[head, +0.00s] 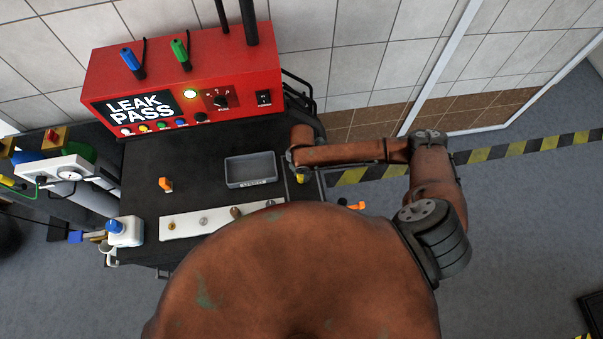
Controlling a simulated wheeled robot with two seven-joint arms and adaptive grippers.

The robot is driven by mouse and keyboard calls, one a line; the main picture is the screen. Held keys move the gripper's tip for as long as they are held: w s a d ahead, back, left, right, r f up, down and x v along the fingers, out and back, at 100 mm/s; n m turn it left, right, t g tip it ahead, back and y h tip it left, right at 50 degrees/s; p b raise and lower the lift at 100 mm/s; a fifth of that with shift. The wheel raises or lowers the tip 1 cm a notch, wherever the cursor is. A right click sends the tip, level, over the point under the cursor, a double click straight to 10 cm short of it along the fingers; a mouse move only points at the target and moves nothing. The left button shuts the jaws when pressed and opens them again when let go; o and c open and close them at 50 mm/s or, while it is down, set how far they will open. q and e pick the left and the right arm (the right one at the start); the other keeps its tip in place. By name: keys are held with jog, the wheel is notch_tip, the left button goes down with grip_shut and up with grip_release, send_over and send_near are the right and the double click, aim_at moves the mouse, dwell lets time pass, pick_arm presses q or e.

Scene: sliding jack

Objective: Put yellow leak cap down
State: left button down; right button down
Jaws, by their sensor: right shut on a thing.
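The yellow leak cap (301,179) shows as a small yellow piece at the right edge of the black bench, just right of the grey tray. My right gripper (298,167) is directly over it and shut on it. My wrist hides most of the fingers and the top of the cap. I cannot tell whether the cap touches the bench top. My left gripper is not in view.
The grey tray (250,183) looks empty. A white strip (187,226) with several small fittings lies at the bench front, partly hidden by my body. A red leak tester (180,85) reading LEAK PASS stands behind. An orange piece (166,184) sits left on the bench (200,165).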

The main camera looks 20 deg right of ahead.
aim_at(301, 174)
jog(key=c, duration=1.7)
grip_release()
jog(key=shift+f, duration=0.1)
jog(key=shift+o, duration=0.2)
notch_tip(301, 174, up, 12)
